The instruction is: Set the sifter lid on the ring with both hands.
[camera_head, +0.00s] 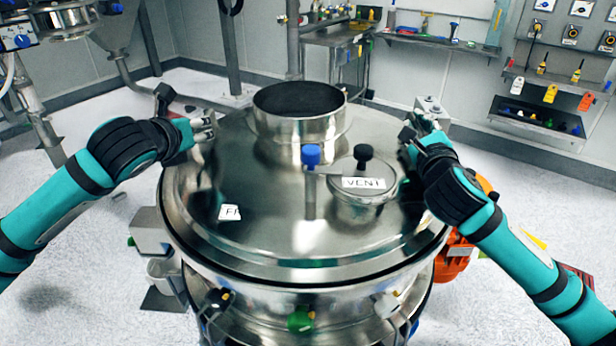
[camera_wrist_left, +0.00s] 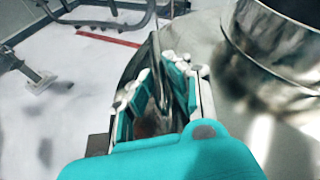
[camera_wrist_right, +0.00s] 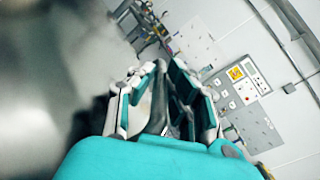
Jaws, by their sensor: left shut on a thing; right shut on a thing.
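The sifter lid (camera_head: 290,225) is a wide shiny steel dome with a short open neck (camera_head: 300,110), a blue knob (camera_head: 311,156) and a small round cover labelled VENT (camera_head: 363,183). It lies over the steel ring (camera_head: 270,295) of the sifter body; a dark line runs between them at the front. My left gripper (camera_head: 206,126) is shut on a handle (camera_wrist_left: 158,75) at the lid's left side. My right gripper (camera_head: 412,140) is shut on a handle (camera_wrist_right: 158,95) at the lid's right side. The far seam is hidden behind the lid.
Black, green and white clamp knobs (camera_head: 300,319) hang around the ring's front. An orange motor part (camera_head: 458,258) sits at the right. A steel bench (camera_head: 345,42) and a wall shelf (camera_head: 430,38) with tools stand behind. Pale floor is open on both sides.

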